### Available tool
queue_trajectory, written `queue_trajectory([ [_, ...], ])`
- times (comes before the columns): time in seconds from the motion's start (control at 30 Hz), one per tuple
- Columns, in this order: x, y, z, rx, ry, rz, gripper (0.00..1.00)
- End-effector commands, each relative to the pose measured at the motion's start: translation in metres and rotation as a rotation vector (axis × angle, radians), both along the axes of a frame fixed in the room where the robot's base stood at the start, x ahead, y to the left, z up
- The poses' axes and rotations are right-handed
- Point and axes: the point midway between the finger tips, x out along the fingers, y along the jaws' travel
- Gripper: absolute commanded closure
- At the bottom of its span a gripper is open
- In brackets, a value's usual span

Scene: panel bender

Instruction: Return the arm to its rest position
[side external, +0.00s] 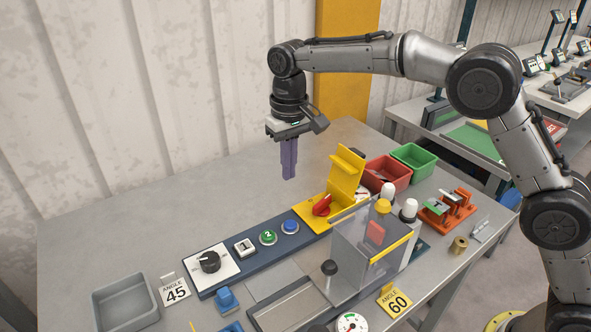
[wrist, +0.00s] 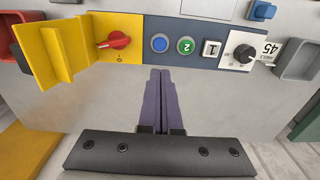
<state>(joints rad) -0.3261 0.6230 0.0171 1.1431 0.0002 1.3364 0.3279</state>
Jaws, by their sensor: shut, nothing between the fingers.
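My gripper (side external: 289,160) hangs pointing down above the bare table behind the control panel. Its two purple fingers are shut together with nothing between them. The fingers also show in the wrist view (wrist: 160,100), over plain grey table. My gripper is apart from the panel (side external: 262,252), which carries a black dial (side external: 208,261), a white switch (side external: 244,247), a green button (side external: 268,237), a blue button (side external: 290,227) and a red rotary switch (side external: 322,206) on a yellow plate.
A yellow raised cover (side external: 345,176) stands right of my gripper. Red (side external: 387,173) and green (side external: 414,158) bins are behind it. A clear guard (side external: 358,260) stands in front. A grey tray (side external: 125,301) is at the front left. The table's left and back left are clear.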

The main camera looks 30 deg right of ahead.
Motion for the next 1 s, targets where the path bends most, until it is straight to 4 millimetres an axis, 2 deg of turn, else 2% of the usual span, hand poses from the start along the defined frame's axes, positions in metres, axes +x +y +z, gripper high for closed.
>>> queue_trajectory([
  [0.07, 0.002, -0.007, 0.012, 0.007, -0.022, -0.013, 1.00],
  [0.17, -0.001, -0.020, 0.047, 0.026, -0.080, -0.035, 1.00],
  [0.23, -0.012, -0.035, 0.074, 0.036, -0.118, -0.056, 1.00],
  [0.4, -0.058, -0.074, 0.128, 0.054, -0.198, -0.105, 1.00],
  [0.53, -0.101, -0.101, 0.154, 0.061, -0.256, -0.127, 1.00],
  [0.67, -0.147, -0.123, 0.167, 0.063, -0.312, -0.139, 1.00],
  [0.77, -0.184, -0.137, 0.168, 0.061, -0.353, -0.144, 1.00],
  [0.87, -0.221, -0.150, 0.162, 0.056, -0.391, -0.145, 1.00],
  [1.0, -0.272, -0.162, 0.140, 0.044, -0.441, -0.135, 1.00],
])
